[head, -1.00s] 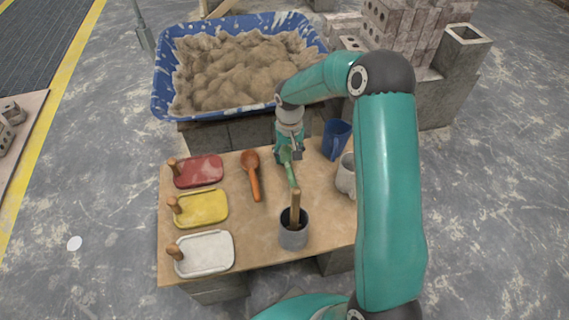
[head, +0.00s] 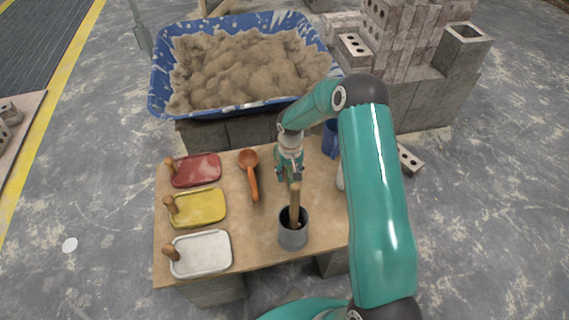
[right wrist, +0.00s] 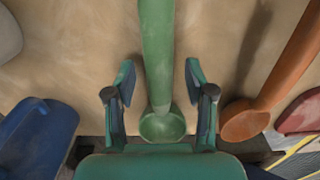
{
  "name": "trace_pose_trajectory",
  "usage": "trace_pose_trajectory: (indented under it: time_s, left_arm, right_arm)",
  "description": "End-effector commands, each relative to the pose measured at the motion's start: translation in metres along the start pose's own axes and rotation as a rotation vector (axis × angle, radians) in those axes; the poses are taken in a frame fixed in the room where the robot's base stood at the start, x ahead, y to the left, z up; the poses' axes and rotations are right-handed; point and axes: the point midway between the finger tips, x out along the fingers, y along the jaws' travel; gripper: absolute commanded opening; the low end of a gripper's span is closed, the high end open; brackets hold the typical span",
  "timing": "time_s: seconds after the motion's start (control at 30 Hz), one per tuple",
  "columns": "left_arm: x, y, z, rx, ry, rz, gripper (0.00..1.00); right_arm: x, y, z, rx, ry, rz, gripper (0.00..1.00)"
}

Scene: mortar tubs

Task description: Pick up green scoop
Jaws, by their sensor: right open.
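The green scoop (right wrist: 157,50) lies on the tan tabletop in the right wrist view, its handle running up the picture and its bowl at the lower middle. My right gripper (right wrist: 160,85) is open, with one finger on each side of the scoop and gaps between fingers and scoop. In the head view my right gripper (head: 288,176) is over the table and hides most or all of the green scoop. My left gripper is not in view.
An orange scoop (head: 253,180) lies to the left of the gripper. A grey pot (head: 293,237) with a wooden handle (head: 295,205) stands nearer. A blue mug (head: 329,140) is to the right. Red (head: 196,170), yellow (head: 200,208) and white (head: 203,254) floats line the left. A blue tub (head: 160,85) of mortar stands behind.

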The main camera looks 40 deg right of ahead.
Motion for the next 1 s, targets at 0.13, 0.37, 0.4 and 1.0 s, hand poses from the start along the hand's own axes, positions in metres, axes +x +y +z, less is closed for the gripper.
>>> trace_pose_trajectory:
  time_s: [0.13,0.37,0.4,1.0]
  left_arm:
    - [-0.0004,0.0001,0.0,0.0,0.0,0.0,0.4]
    - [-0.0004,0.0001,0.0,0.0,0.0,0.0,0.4]
    - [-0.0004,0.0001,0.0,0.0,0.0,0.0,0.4]
    - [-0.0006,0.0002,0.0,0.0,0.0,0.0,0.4]
  right_arm:
    - [-0.0006,0.0001,-0.0002,0.0,0.001,0.0,0.54]
    - [-0.0007,-0.0001,-0.0001,0.0,0.0,0.0,0.19]
    - [-0.0008,-0.0002,-0.0001,0.0,0.0,0.0,0.12]
    - [-0.0018,-0.0008,-0.0007,-0.001,0.002,0.0,0.0]
